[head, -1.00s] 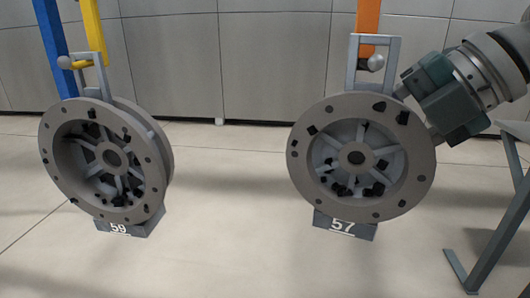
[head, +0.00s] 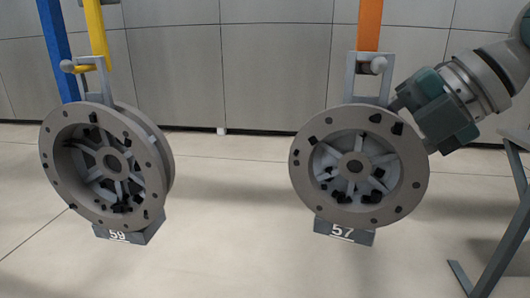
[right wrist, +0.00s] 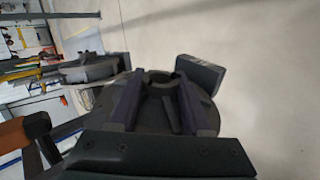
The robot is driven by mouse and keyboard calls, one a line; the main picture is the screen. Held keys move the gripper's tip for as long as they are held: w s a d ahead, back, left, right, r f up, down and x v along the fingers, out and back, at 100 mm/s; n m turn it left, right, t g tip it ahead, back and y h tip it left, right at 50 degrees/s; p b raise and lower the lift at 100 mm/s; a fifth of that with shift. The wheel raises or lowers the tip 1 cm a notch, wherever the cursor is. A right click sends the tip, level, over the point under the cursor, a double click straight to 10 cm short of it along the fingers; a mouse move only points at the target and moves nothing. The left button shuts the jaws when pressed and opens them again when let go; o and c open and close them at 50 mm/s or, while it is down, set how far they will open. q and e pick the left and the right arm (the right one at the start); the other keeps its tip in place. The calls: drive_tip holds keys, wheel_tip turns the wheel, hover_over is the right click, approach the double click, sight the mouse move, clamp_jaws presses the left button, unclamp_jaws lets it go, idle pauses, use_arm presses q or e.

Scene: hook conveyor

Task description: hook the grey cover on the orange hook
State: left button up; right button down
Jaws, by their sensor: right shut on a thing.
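The grey cover (head: 301,165), a round flanged wheel with an upright handle frame on top and a block marked 57 below, hangs in the air on the right. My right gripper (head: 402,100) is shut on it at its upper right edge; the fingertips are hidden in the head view. In the right wrist view, its two fingers (right wrist: 158,103) lie against the cover (right wrist: 205,107). The orange hook (head: 370,25) comes down to the top of the handle frame. A grey knob shows inside the frame; I cannot tell whether hook and frame touch. My left gripper is not in view.
A similar cover marked 59 (head: 58,165) hangs at the left by its frame on a yellow hook (head: 96,28), beside a blue post (head: 54,50). A grey metal stand (head: 495,240) is at the right edge. The floor between the covers is clear.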

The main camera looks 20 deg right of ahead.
drive_tip(key=shift+c, duration=2.1)
unclamp_jaws()
drive_tip(key=shift+o, duration=0.7)
